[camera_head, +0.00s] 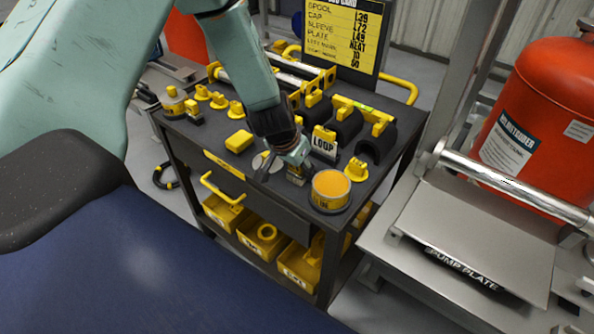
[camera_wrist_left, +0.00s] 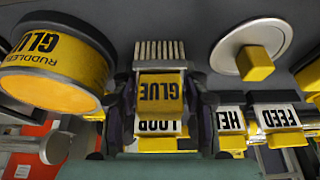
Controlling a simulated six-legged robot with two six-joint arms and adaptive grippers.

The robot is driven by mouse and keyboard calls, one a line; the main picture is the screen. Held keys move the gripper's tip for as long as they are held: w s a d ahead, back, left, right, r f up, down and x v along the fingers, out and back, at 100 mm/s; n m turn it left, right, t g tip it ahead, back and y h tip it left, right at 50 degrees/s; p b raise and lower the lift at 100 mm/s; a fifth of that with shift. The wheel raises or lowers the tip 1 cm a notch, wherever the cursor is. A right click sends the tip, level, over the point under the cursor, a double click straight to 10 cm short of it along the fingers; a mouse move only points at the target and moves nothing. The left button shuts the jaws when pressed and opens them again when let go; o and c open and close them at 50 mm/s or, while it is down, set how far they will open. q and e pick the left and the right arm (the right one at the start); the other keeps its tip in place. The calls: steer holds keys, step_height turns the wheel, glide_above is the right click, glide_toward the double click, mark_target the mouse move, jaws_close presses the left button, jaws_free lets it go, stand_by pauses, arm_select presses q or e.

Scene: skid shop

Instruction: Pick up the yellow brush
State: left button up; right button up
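The yellow brush (camera_wrist_left: 161,88) is a short block marked GLUE with pale bristles. In the wrist view it is between the two dark fingers of my left gripper (camera_wrist_left: 161,112). In the head view the brush (camera_head: 296,173) is on the dark cart top (camera_head: 222,140), just left of the glue pot (camera_head: 331,188). My left gripper (camera_head: 286,164) is low over the cart, its fingers on either side of the brush. The fingers look spread, and I see no clear contact. The gripper partly hides the brush. My right gripper is not in view.
The LOOP block (camera_head: 324,142) stands close behind the brush. A pale disc with a yellow knob (camera_wrist_left: 249,50) is beside the gripper. A yellow block (camera_head: 239,141) and several dark tools crowd the cart. A steel frame and red tank (camera_head: 545,110) are at right.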

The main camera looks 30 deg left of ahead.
arm_select(q)
steer(key=shift+s, duration=0.1)
steer(key=c, duration=0.5)
